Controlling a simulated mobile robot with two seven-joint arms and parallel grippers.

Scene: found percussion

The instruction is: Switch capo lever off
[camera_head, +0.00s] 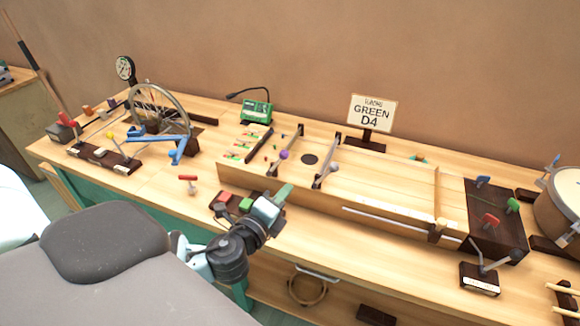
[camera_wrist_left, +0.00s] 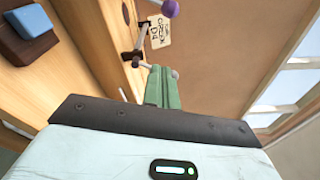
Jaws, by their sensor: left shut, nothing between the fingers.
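The long wooden soundbox (camera_head: 390,190) carries two bar levers across its left part. One lever has a purple knob (camera_head: 283,155); the second bar lever (camera_head: 326,170) stands to its right. I cannot tell for sure which one is the capo lever. My left gripper (camera_head: 283,192) is shut and empty, just in front of the soundbox's front wall and apart from the purple knob. In the left wrist view its green fingers (camera_wrist_left: 164,86) are together, with a purple knob (camera_wrist_left: 169,8) and a grey lever rod beyond them. My right gripper is out of view.
Red and green buttons (camera_head: 225,197) sit beside my left wrist. A sign reading GREEN D4 (camera_head: 370,112) stands behind the soundbox. A wheel (camera_head: 158,105) is at the left, and a small labelled lever base (camera_head: 480,278) and a drum (camera_head: 560,200) are at the right.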

